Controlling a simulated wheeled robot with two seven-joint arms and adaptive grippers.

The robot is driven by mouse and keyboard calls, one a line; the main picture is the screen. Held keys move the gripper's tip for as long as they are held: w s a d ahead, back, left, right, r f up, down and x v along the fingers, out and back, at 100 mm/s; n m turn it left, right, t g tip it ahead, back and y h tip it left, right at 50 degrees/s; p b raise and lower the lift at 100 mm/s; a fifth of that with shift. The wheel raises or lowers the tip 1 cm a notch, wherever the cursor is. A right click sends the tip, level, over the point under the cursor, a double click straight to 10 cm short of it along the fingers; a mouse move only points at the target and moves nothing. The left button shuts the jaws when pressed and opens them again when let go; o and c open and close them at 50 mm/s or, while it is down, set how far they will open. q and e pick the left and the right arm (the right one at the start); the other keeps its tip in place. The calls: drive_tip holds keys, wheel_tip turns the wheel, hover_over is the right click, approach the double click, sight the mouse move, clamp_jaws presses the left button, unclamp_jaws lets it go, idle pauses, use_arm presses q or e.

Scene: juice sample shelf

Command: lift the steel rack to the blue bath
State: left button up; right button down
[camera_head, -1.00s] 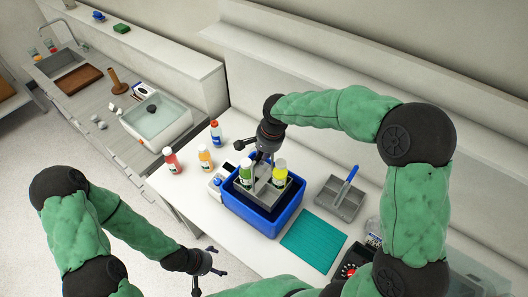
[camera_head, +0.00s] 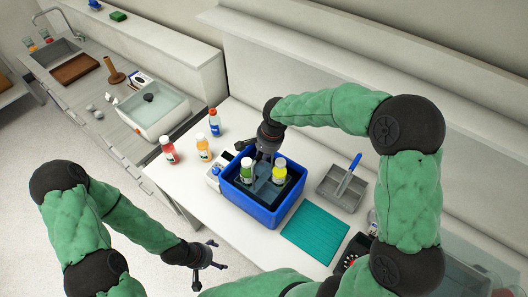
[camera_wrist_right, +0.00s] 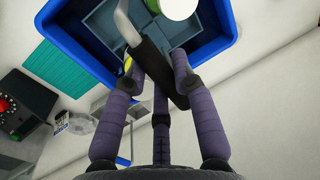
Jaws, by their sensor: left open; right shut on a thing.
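The steel rack (camera_head: 264,188) sits down inside the blue bath (camera_head: 262,215), below its rim. It carries a green-contents bottle (camera_head: 247,172) and a yellow-contents bottle (camera_head: 279,172), both about upright. My right gripper (camera_head: 262,153) is above the rack, shut on its handle. In the right wrist view the handle's black grip (camera_wrist_right: 160,70) lies between my purple-grey fingers, with the rack's compartments (camera_wrist_right: 108,28) beyond. Whether the rack touches the bath floor is hidden. My left gripper (camera_head: 210,266) is open and empty, low in front of the counter, away from the rack.
Red (camera_head: 168,151), orange (camera_head: 203,147) and blue-labelled (camera_head: 214,122) bottles stand left of the bath. A teal mat (camera_head: 315,234) lies to its right, with a grey tray (camera_head: 340,192) holding a blue-handled tool behind. A water-filled white tub (camera_head: 152,112) stands farther left.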

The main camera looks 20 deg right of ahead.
drive_tip(key=shift+w+f+b, duration=0.1)
drive_tip(key=shift+f+b, duration=1.4)
drive_tip(key=shift+f, duration=0.6)
drive_tip(key=c, duration=0.9)
unclamp_jaws()
drive_tip(key=shift+c, duration=0.2)
wheel_tip(320, 180, up, 12)
drive_tip(key=s+d, duration=0.1)
drive_tip(key=s, duration=0.1)
drive_tip(key=shift+d+f, duration=0.2)
